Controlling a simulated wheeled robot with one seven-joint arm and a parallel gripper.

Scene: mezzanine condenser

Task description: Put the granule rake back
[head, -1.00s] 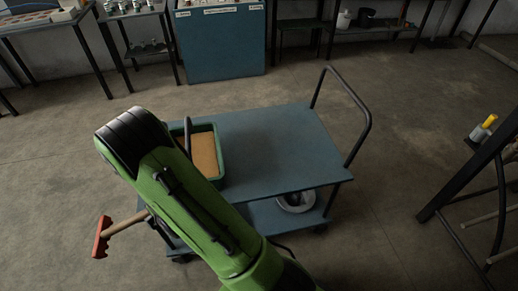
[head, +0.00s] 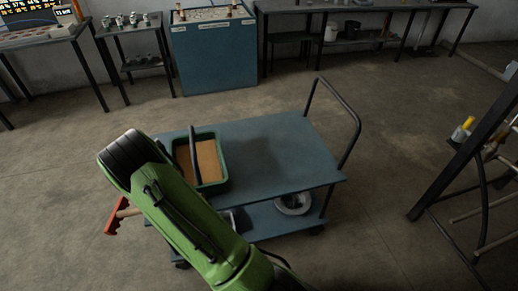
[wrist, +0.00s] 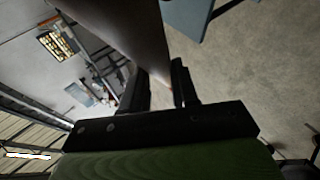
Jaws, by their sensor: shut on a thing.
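The granule rake (head: 116,216) shows a red head and a wooden handle at the left of the head view, beside the cart and clear of its deck. My green arm hides the rest of its handle and my gripper there.
A blue cart (head: 280,150) stands in front of me, carrying a green tray (head: 222,183) of tan granules. A white ring-shaped item (head: 294,203) is on its lower shelf. A blue cabinet (head: 215,60) and dark benches line the wall. Open floor lies between.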

